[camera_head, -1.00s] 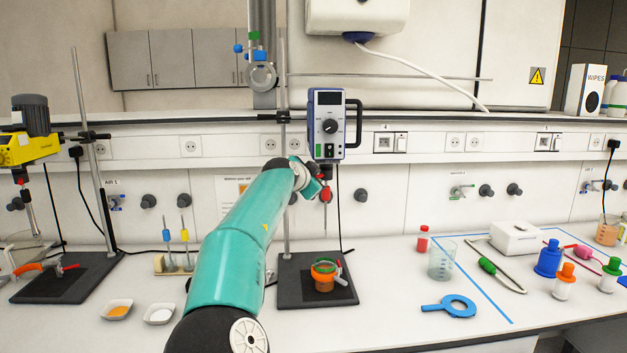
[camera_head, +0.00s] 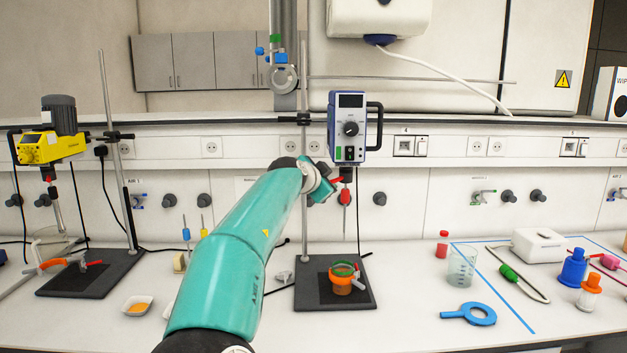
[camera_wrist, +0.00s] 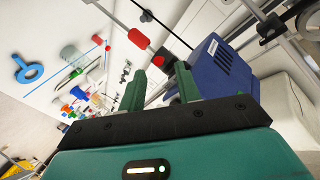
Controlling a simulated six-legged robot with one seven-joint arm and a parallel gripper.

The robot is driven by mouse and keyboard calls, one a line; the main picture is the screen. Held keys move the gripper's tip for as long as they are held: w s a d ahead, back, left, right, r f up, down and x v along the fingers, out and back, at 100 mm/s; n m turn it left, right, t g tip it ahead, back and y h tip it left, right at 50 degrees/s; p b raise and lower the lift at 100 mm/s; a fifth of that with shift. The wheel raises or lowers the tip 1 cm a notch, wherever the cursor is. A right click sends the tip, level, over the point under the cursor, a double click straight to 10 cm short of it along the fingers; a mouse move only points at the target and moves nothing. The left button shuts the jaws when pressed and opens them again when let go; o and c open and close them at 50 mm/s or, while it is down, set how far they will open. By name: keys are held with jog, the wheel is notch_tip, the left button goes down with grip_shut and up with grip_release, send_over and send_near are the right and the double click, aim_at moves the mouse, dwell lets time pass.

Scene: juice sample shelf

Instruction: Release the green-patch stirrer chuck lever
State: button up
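The green-patch stirrer (camera_head: 347,128) is a blue and white box on a rod, with a green patch low on its front. It also shows in the wrist view (camera_wrist: 222,68), right of the fingers. A red lever (camera_head: 335,181) shows beside its dark chuck (camera_head: 346,174). In the wrist view a red part at the chuck (camera_wrist: 165,59) is just beyond the fingertips, with a red sleeve farther along the shaft (camera_wrist: 138,38). My gripper (camera_wrist: 160,84) is open and empty, its two green fingers apart. In the head view my gripper (camera_head: 322,190) is just left of the chuck, partly hiding it.
An orange vessel (camera_head: 341,284) with a green rim stands on the dark base plate (camera_head: 308,293) below. A yellow stirrer (camera_head: 48,147) stands at left. A beaker (camera_head: 462,267), a blue ring tool (camera_head: 470,314) and bottles lie at right. The front bench between has free room.

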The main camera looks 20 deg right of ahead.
jog(key=v, duration=0.8)
jog(key=shift+d, duration=0.1)
jog(key=s+d+f+n+g+y, duration=0.2)
jog(key=s+f+y, duration=0.25)
jog(key=f, duration=0.65)
jog(key=s+d+f+n+g+y, duration=0.1)
jog(key=s+d+f+g+y, duration=0.3)
jog(key=f, duration=0.7)
jog(key=s+a+n+t+y, duration=0.1)
jog(key=s+a+n, duration=0.6)
jog(key=s+a, duration=0.4)
jog(key=s+a+f+n+t+y, duration=0.1)
jog(key=s+a+n, duration=0.7)
jog(key=s+a, duration=0.4)
jog(key=s, duration=0.4)
jog(key=shift+s+f, duration=0.25)
jog(key=shift+f, duration=0.05)
